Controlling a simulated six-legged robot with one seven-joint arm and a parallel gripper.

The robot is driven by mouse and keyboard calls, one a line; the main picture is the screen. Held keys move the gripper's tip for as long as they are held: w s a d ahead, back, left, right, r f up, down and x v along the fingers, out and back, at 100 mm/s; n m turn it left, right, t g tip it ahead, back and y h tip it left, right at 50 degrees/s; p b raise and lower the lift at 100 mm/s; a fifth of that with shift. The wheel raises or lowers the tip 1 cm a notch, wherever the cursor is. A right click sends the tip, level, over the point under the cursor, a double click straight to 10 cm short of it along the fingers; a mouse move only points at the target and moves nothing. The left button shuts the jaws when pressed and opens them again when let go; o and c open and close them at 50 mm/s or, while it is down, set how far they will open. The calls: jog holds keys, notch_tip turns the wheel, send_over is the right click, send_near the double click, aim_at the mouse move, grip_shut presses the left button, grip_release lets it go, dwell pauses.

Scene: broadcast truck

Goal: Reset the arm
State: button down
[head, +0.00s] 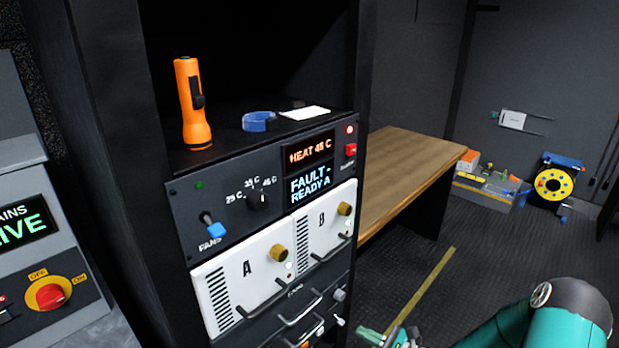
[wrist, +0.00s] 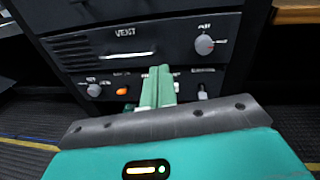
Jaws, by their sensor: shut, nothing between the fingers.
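My gripper (wrist: 159,88) shows in the wrist view with its two green fingers together and nothing between them. It points at the lower front of the equipment rack, near a dark panel marked VENT (wrist: 125,50). In the head view my teal arm (head: 570,325) comes in at the bottom right, and part of the green gripper shows at the bottom edge, right of the rack. I cannot tell whether the fingertips touch the panel.
The rack holds a control panel (head: 190,205) with lit displays and two white modules, A (head: 235,290) and B (head: 325,228). An orange flashlight (head: 190,105) stands on its shelf by blue tape (head: 258,122). A wooden table (head: 410,165) stands behind. Floor right of the rack is open.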

jog(key=s+a+r+n+g+h, duration=0.25)
jog(key=s+r+n+g, duration=0.3)
jog(key=r+n, duration=0.3)
jog(key=s+a+r+n+g+h, duration=0.2)
jog(key=s+a+r+n+g, duration=0.25)
jog(key=s+r+n, duration=0.35)
jog(key=s+d+r+n+t+h, duration=0.2)
jog(key=s+d+r+n+h, duration=0.1)
jog(key=r, duration=0.5)
jog(key=s+d+r+n+t+h, duration=0.3)
jog(key=s+r+n+h, duration=0.2)
jog(key=s+r, duration=0.3)
jog(key=shift+r+h, duration=0.5)
jog(key=shift+h, duration=0.15)
